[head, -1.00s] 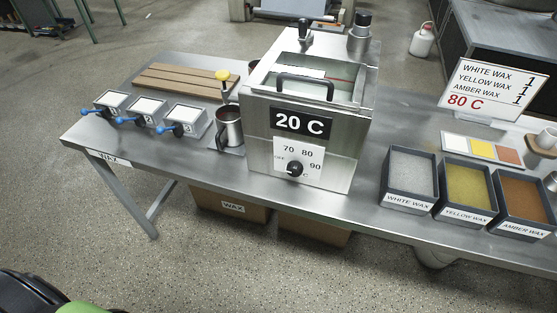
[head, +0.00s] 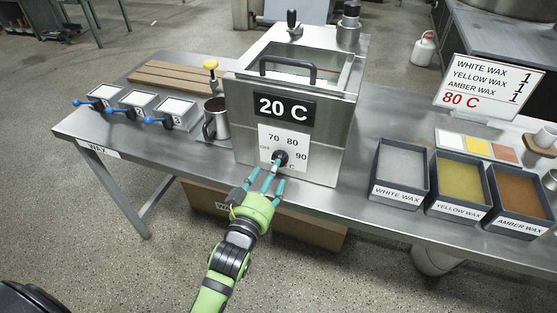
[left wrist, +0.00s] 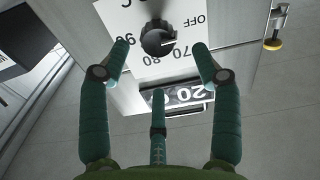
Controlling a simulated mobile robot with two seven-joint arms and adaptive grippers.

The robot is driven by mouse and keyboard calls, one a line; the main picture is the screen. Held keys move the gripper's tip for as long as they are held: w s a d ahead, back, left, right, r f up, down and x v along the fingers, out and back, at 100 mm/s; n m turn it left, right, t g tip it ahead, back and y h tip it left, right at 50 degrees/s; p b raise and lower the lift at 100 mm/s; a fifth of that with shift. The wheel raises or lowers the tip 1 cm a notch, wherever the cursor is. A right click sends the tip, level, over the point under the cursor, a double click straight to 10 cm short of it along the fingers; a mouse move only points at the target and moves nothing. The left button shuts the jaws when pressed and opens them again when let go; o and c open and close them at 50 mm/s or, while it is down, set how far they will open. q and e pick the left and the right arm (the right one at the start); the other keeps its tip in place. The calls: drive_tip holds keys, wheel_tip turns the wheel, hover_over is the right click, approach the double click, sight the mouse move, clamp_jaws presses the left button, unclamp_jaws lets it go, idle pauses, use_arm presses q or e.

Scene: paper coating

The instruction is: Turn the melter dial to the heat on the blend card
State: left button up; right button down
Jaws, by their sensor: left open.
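The melter (head: 285,110) is a steel box with a display reading 20 C. Its black dial (head: 281,158) sits on a white plate marked OFF, 70, 80 and 90. The dial also shows in the left wrist view (left wrist: 158,40), upside down, with its light mark toward the OFF side. My left gripper (head: 266,176) is open in front of the plate, its teal fingers spread just below and around the dial; I cannot tell whether they touch it. The blend card (head: 488,88) reads one each of white, yellow and amber wax, and 80 C in red. My right gripper is not in view.
Wax bins, white (head: 402,170), yellow (head: 459,185) and amber (head: 522,195), stand on the table to the right. A metal jug (head: 216,118) and several small moulds with blue handles (head: 173,110) are at left. A box (head: 310,232) is under the table.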

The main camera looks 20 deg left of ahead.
sight(281, 155)
use_arm(q)
drive_tip(key=w+p, duration=0.1)
drive_tip(key=w, duration=0.5)
drive_tip(key=shift+w+d, duration=0.1)
drive_tip(key=shift+c, duration=0.4)
drive_tip(key=c, duration=1.1)
